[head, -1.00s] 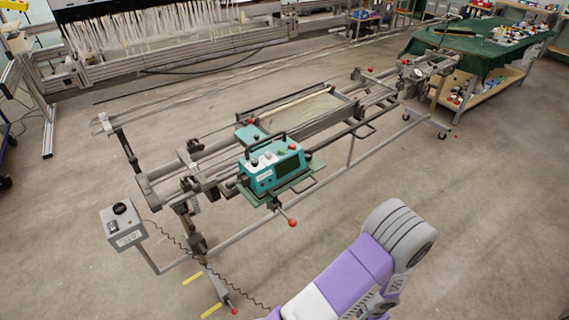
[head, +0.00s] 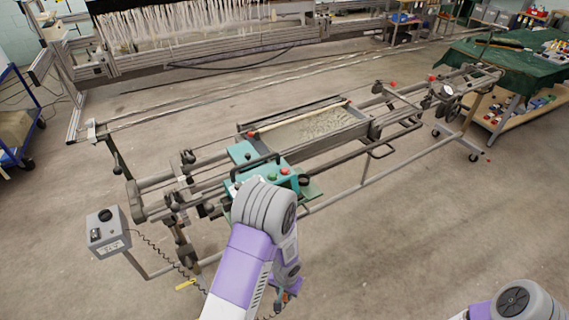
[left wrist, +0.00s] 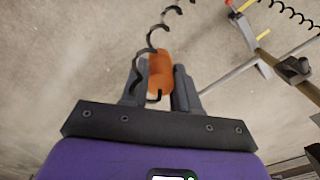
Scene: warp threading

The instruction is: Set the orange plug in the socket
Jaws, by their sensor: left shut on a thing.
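The orange plug (left wrist: 160,72) sits between the fingers of my left gripper (left wrist: 160,66), which is shut on it. A coiled black cord (left wrist: 152,40) runs up past the plug in the left wrist view. In the head view my left gripper (head: 281,298) hangs low at the bottom middle, in front of the frame, and the plug there is too small to make out well. The teal machine (head: 243,152) on the frame is partly hidden behind my left arm. I cannot make out the socket. My right arm shows at the lower right, its gripper out of view.
A grey control box (head: 107,231) with a black knob stands left of the frame, with a coiled cord hanging from it. The long metal frame (head: 350,188) crosses the middle. A green-covered table (head: 493,62) stands at the far right. The floor in front right is clear.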

